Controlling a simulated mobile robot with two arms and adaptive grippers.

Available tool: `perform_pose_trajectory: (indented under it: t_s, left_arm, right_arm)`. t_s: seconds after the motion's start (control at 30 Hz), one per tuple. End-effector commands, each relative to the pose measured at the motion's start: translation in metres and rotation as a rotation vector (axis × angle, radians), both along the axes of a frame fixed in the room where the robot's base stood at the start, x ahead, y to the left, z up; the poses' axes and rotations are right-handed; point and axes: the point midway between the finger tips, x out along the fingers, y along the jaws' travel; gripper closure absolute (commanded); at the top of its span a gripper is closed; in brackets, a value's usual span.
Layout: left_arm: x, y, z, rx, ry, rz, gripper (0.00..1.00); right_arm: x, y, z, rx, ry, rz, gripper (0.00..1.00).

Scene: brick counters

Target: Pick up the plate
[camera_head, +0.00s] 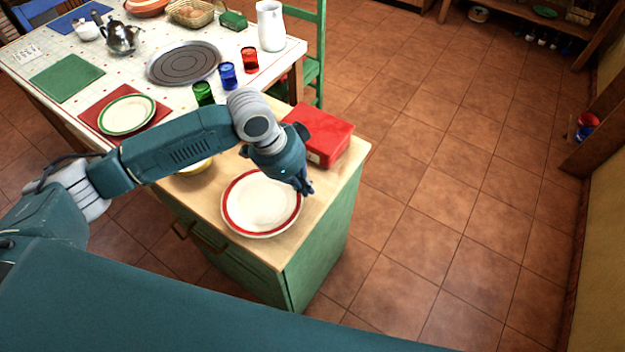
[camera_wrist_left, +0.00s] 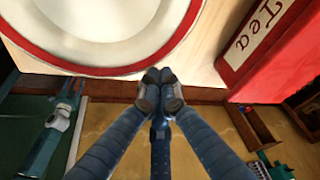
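A white plate with a red rim (camera_head: 262,203) lies flat on the wooden top of a green cabinet (camera_head: 325,215). It also shows at the upper left of the left wrist view (camera_wrist_left: 90,25). My left gripper (camera_head: 304,188) points down at the plate's right edge. In the left wrist view its fingertips (camera_wrist_left: 160,88) are together, just beside the red rim, with nothing visible between them. I cannot tell whether they touch the rim. A second plate, white with a green rim (camera_head: 127,114), lies on a red mat on the table.
A red tea tin (camera_head: 322,136) stands behind the plate, close to my left gripper. The tiled table (camera_head: 140,55) behind holds glasses, a round tray and a jug. Open tiled floor (camera_head: 440,180) lies right.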

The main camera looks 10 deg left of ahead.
Motion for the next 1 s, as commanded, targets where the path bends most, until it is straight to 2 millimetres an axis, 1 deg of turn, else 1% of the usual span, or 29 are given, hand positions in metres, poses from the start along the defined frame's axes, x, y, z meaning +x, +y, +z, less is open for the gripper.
perform_pose_trajectory:
  t_s: [0.27,0.37,0.53,0.63,0.77,1.0]
  left_arm:
    - [0.000,0.001,0.000,0.000,0.000,0.000,1.00]
    - [-0.002,0.004,0.001,0.001,0.001,0.002,1.00]
    - [-0.012,0.024,0.003,0.002,0.005,0.004,1.00]
    - [-0.017,0.034,0.002,0.002,0.003,0.003,1.00]
    - [-0.016,0.033,0.000,0.000,0.000,0.000,1.00]
    - [-0.016,0.032,0.001,-0.001,0.000,0.001,1.00]
  right_arm:
    - [0.000,-0.003,0.000,-0.004,-0.001,-0.001,0.60]
    - [0.000,-0.004,0.003,-0.005,-0.001,-0.001,0.60]
    - [0.000,-0.004,0.020,-0.005,-0.001,-0.002,0.60]
    - [0.001,-0.005,0.025,-0.005,-0.001,-0.002,0.60]
    - [0.001,-0.004,0.022,-0.005,-0.001,-0.002,0.60]
    - [0.001,-0.004,0.024,-0.005,-0.001,-0.001,0.60]
